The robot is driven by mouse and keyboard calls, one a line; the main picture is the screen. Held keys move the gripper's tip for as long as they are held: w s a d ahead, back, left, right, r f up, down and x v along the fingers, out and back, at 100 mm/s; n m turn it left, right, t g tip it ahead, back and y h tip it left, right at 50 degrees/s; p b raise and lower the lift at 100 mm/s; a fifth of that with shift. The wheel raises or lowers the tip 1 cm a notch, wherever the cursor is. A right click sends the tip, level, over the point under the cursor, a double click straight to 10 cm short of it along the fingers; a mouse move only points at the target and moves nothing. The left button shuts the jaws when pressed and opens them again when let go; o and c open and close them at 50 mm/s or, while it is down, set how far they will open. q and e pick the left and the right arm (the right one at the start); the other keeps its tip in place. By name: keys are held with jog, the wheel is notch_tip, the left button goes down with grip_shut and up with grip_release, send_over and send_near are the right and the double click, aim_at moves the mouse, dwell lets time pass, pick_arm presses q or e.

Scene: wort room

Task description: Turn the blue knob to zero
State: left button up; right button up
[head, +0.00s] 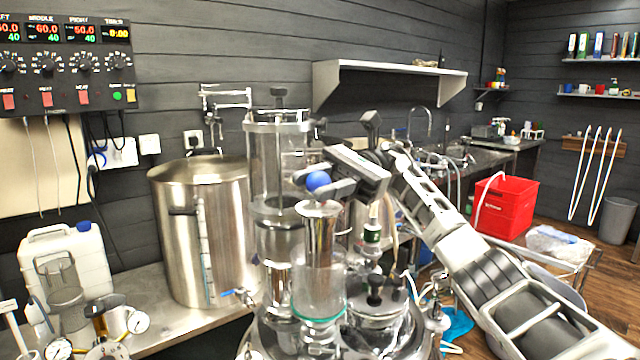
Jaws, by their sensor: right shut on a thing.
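The blue knob (319,181) is a round ball at the top of a shiny metal cylinder in the middle of the head view. Part of the knob is hidden by the fingers. No scale or zero mark is readable on it, so its setting cannot be told. My left gripper is not in view.
A clear glass column (279,155) stands close behind the knob, and a large steel kettle (205,235) is to its left. A control panel (70,65) hangs at upper left. Gauges and a white canister (66,262) fill the lower left. A red crate (507,208) is at right.

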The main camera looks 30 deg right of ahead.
jog(key=shift+r, duration=0.2)
jog(key=o, duration=0.9)
jog(key=shift+o, duration=0.3)
jog(key=shift+f, duration=0.1)
